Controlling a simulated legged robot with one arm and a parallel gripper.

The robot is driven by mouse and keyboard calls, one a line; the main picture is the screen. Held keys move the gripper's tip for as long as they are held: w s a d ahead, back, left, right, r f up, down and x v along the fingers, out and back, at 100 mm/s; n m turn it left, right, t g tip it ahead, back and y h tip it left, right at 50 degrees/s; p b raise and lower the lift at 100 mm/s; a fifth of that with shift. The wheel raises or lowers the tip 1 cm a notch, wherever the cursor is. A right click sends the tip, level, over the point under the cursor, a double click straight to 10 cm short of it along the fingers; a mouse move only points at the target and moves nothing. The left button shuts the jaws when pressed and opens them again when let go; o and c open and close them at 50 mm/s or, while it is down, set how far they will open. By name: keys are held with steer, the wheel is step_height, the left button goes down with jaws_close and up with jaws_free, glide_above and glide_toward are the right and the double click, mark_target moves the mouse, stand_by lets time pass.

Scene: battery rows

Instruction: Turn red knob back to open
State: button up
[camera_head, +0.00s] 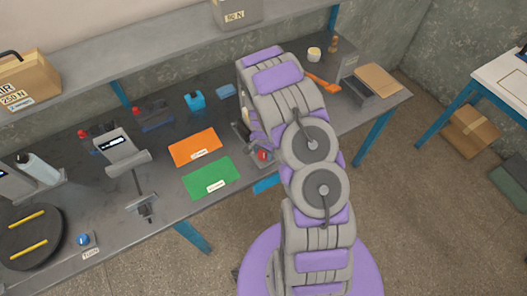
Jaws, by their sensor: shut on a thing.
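The red knob (263,155) shows as a small red patch on a grey fitting at the front edge of the dark workbench (165,185), right of the green mat. My arm reaches up over the bench and bends down there. My gripper (257,145) is at the knob, mostly hidden behind my arm links. It is shut on the red knob as far as I can see. The fingertips and the knob's turn angle cannot be made out.
An orange mat (195,147) and a green mat (211,178) lie left of my gripper. A blue bottle (194,100) stands behind them. A grey stand (121,150) and a dark round plate (30,236) are further left. An orange-handled tool (322,83) lies right of my arm.

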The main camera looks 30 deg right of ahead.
mark_target(263, 153)
steer(key=shift+n, duration=0.4)
steer(key=shift+n, duration=2.4)
steer(key=o, duration=1)
steer(key=shift+o, duration=0.2)
steer(key=shift+r, duration=0.1)
step_height(263, 153, up, 17)
steer(key=shift+p, duration=0.45)
steer(key=shift+r, duration=0.15)
